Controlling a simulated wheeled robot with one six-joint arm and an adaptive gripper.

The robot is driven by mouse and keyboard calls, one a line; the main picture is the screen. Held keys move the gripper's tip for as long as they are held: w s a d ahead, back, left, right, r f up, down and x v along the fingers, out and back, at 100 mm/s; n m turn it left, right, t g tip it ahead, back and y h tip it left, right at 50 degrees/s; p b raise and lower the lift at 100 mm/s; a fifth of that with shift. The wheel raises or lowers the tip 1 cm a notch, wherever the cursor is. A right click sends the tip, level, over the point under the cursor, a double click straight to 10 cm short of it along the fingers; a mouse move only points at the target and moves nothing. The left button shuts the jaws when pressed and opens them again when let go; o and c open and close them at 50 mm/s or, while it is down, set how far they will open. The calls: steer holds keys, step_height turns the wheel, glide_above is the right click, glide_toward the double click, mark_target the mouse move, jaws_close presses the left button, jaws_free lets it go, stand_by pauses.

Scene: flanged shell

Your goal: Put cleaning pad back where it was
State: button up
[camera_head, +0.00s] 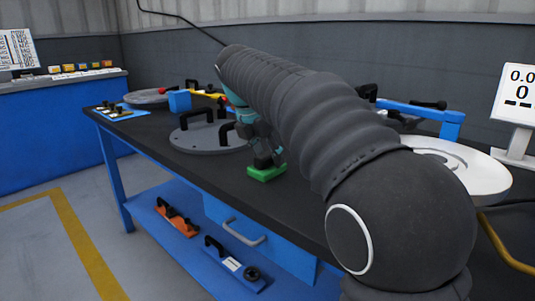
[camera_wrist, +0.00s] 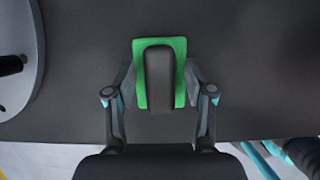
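The cleaning pad is a green block with a black handle on top. In the head view the cleaning pad (camera_head: 267,173) is on the dark tabletop near its front edge, below my gripper (camera_head: 262,152). In the wrist view the pad (camera_wrist: 140,88) lies between the fingers of my gripper (camera_wrist: 159,80). One finger is on each side of the black handle (camera_wrist: 159,78), and green shows between handle and fingers. The fingers look apart from the handle. My gripper is open. The underside of the pad is hidden.
A round grey flanged plate (camera_head: 208,138) with black handles lies left of the pad. A white disc (camera_head: 465,170) and a display (camera_head: 517,95) are at the right. A small blue tray (camera_head: 118,112) sits at the far left. Bare dark tabletop (camera_head: 190,165) lies in front of the plate.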

steer(key=p+v, duration=0.3)
steer(key=v, duration=0.9)
steer(key=shift+s+r, duration=0.1)
